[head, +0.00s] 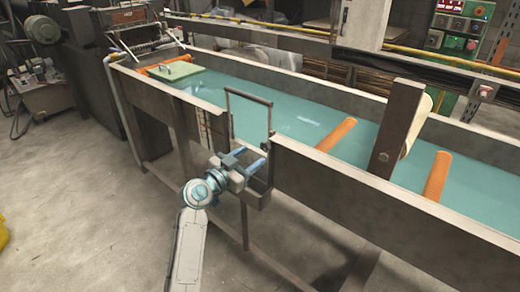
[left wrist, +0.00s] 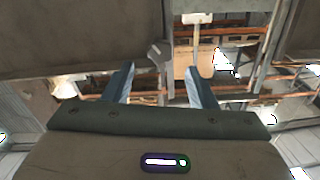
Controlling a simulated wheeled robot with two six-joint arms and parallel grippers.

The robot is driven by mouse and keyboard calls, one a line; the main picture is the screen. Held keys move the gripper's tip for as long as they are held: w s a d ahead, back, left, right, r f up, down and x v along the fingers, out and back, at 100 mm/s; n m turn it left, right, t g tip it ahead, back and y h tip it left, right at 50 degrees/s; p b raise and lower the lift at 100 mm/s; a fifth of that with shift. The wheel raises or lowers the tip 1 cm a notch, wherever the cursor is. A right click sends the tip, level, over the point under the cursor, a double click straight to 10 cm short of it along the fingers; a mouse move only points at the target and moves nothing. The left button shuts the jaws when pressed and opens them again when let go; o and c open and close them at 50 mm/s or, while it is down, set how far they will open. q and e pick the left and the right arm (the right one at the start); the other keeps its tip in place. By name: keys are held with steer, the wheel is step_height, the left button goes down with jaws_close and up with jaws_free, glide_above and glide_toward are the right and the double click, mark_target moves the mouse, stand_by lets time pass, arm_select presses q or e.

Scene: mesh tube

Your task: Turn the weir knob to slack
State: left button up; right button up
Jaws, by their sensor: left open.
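The weir (head: 249,98) is a dark upright frame set in a gap in the near wall of the long water trough (head: 330,185). My left gripper (head: 254,155) is just outside this gap, below the frame, with its two blue fingers apart and pointing toward the trough. In the left wrist view, the left gripper (left wrist: 160,80) is open. A small grey angled piece (left wrist: 160,54) shows ahead between its fingers; I cannot tell whether it is the weir knob. No knob is clearly visible in the head view. My right gripper is not in view.
A small metal box (head: 258,194) hangs beside the gripper, under the gap. Orange rollers (head: 336,135) cross the water, and a dark post (head: 398,128) rises on the right. A green board (head: 168,75) lies at the far end.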

mark_target(264, 148)
arm_select(q)
steer(key=x, duration=0.5)
steer(key=shift+w, duration=0.1)
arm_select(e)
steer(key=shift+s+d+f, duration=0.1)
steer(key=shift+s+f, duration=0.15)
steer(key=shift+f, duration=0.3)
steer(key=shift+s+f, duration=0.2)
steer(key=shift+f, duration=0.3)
arm_select(q)
steer(key=c, duration=1)
